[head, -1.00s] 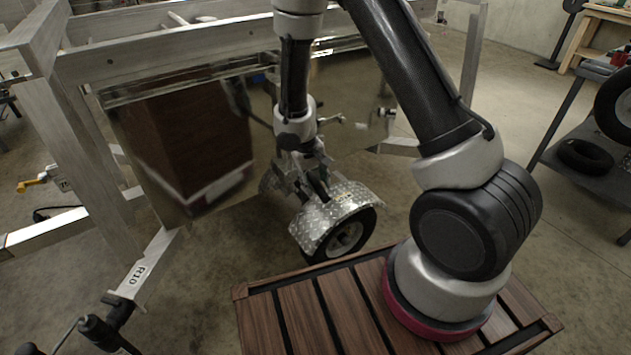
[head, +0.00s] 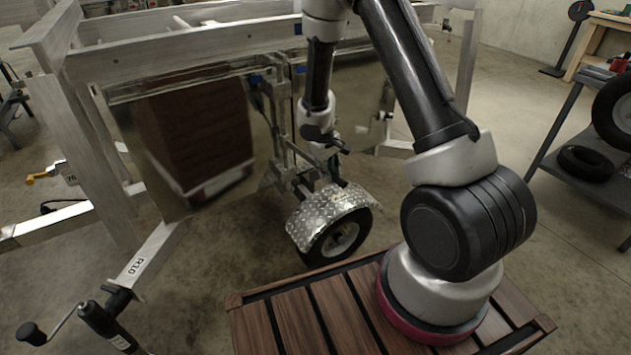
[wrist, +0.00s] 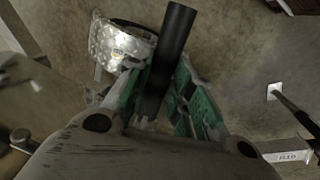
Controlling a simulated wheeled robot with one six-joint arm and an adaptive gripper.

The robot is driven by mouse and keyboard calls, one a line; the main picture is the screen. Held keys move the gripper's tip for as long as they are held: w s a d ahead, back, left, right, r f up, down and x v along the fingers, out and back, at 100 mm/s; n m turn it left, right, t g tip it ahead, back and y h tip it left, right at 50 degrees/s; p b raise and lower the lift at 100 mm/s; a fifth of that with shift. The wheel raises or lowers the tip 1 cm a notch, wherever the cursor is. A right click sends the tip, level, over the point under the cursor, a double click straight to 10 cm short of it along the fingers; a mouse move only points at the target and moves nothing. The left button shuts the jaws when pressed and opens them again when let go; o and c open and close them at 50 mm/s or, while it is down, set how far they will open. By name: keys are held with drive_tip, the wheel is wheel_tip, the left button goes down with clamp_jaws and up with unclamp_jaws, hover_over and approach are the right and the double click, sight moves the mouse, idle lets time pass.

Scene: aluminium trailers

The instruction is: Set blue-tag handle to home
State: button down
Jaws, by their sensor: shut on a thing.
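My gripper (wrist: 160,88) has green-padded fingers closed around a black cylindrical handle (wrist: 174,42) in the wrist view. The handle's free end sticks out beyond the fingers. In the head view my gripper (head: 327,147) is beside the trailer's latch bars, above the wheel fender, and the held handle is mostly hidden there. Small blue tags show on the latch hardware, one (head: 256,79) left of my arm and another (head: 301,70) close beside it. I cannot tell which tag belongs to the held handle.
The diamond-plate fender (head: 325,211) and wheel sit just below my gripper. A shiny trailer panel (head: 150,165) stands to the left. A crank jack (head: 88,315) and the R10 beam (head: 140,263) are at lower left. A shelf with tyres (head: 584,163) is at right.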

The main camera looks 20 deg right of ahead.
drive_tip(key=w+d+n+t+y, duration=0.1)
drive_tip(key=w+d+n, duration=1.1)
drive_tip(key=w+d, duration=0.4)
drive_tip(key=shift+w+d+y, duration=0.3)
drive_tip(key=shift+w+d, duration=0.1)
drive_tip(key=shift+w, duration=1.1)
drive_tip(key=c, duration=1.3)
unclamp_jaws()
drive_tip(key=shift+o, duration=0.2)
wheel_tip(320, 180, up, 12)
drive_tip(key=s, duration=0.2)
drive_tip(key=shift+s+a, duration=0.2)
drive_tip(key=shift+a, duration=0.05)
drive_tip(key=shift+f, duration=0.1)
drive_tip(key=shift+c, duration=0.4)
